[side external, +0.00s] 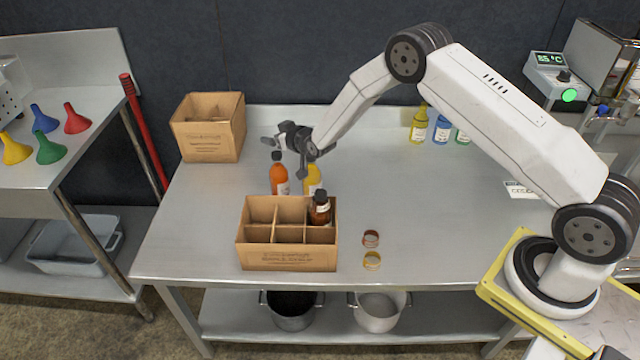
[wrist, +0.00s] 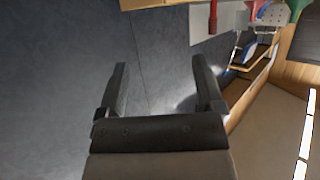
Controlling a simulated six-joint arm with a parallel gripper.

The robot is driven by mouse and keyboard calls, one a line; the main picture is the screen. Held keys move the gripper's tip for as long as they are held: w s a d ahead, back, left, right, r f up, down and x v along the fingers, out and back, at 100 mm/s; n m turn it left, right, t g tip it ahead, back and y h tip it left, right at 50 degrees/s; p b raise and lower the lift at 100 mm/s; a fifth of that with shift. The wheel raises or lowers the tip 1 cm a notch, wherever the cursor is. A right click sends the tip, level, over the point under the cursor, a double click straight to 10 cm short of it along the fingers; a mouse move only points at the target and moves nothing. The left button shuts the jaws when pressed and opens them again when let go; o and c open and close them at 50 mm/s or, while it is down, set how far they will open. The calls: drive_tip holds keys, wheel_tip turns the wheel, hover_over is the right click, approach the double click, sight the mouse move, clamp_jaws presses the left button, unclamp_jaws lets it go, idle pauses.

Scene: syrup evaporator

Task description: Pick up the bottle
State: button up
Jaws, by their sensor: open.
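An orange bottle (side external: 279,176) with a dark cap and a yellow bottle (side external: 313,181) stand on the steel table just behind the divided cardboard box. A dark brown bottle (side external: 320,209) sits in the back right compartment of that box (side external: 288,258). My gripper (side external: 270,141) is above and behind the orange and yellow bottles, pointing left, apart from them. The wrist view shows its two fingers (wrist: 160,88) spread with nothing between them, facing the dark wall. No bottle shows in the wrist view.
Another cardboard box (side external: 208,142) stands at the back left. Yellow, blue and green bottles (side external: 441,130) stand at the back right, behind my arm. The middle right of the table (side external: 430,215) is clear.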

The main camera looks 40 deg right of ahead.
sight(280, 156)
drive_tip(key=shift+f, duration=1.75)
drive_tip(key=shift+f, duration=1.7)
drive_tip(key=shift+x, duration=1.5)
clamp_jaws()
